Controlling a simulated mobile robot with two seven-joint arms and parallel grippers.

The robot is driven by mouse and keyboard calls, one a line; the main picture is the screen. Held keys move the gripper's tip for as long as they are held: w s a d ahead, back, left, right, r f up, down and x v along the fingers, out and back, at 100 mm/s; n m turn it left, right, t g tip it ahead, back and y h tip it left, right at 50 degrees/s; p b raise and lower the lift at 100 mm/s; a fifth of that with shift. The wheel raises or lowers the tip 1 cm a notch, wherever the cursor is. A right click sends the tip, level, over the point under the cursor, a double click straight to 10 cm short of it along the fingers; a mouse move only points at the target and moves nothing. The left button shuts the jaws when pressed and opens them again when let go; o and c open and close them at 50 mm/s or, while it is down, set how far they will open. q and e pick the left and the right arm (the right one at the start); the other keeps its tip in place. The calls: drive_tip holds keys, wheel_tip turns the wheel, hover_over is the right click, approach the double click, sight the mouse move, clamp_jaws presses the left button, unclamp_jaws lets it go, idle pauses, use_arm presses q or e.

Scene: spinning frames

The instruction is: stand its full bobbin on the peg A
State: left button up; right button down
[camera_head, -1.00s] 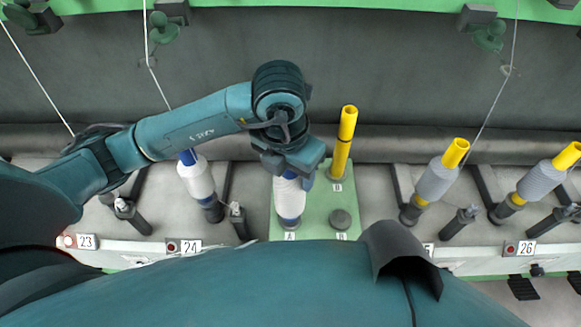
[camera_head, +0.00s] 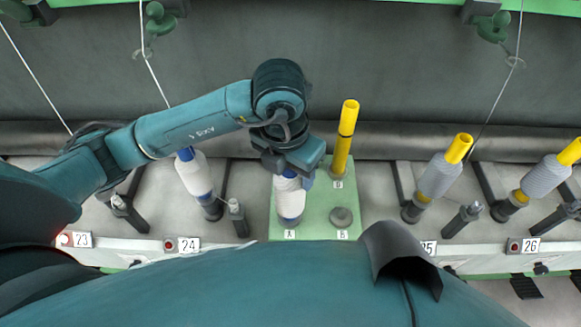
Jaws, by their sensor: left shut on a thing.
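A full bobbin (camera_head: 290,199) with white yarn stands upright at the spot marked A on the green board (camera_head: 314,222). My left gripper (camera_head: 290,170) is shut on its top from above; the jaws hide the upper end. The bobbin's lower end is at or just above the board by label A (camera_head: 290,234); the peg inside is hidden. Beside it, the short grey peg B (camera_head: 341,216) is bare. An empty yellow tube (camera_head: 345,137) stands at the back of the board. My right gripper is not in view.
A white bobbin (camera_head: 195,175) with a blue tube stands at 24. Grey bobbins with yellow tubes (camera_head: 438,177) (camera_head: 545,177) stand to the right. Dark posts (camera_head: 238,218) stand between the places. My body fills the front.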

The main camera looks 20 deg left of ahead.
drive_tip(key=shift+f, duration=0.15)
use_arm(q)
drive_tip(key=o, duration=1.6)
drive_tip(key=shift+f, duration=0.1)
drive_tip(key=shift+c, duration=0.2)
drive_tip(key=shift+r, duration=0.25)
drive_tip(key=r+p, duration=0.4)
drive_tip(key=r, duration=0.1)
drive_tip(key=shift+s+a+r, duration=0.1)
drive_tip(key=shift+s+r, duration=0.1)
drive_tip(key=r+p, duration=0.1)
drive_tip(key=r, duration=0.1)
drive_tip(key=r+p, duration=0.1)
drive_tip(key=r, duration=0.1)
drive_tip(key=s+r+p, duration=0.1)
drive_tip(key=r+p, duration=0.1)
drive_tip(key=shift+a, duration=0.1)
drive_tip(key=shift+r+p, duration=0.4)
drive_tip(key=shift+r, duration=0.25)
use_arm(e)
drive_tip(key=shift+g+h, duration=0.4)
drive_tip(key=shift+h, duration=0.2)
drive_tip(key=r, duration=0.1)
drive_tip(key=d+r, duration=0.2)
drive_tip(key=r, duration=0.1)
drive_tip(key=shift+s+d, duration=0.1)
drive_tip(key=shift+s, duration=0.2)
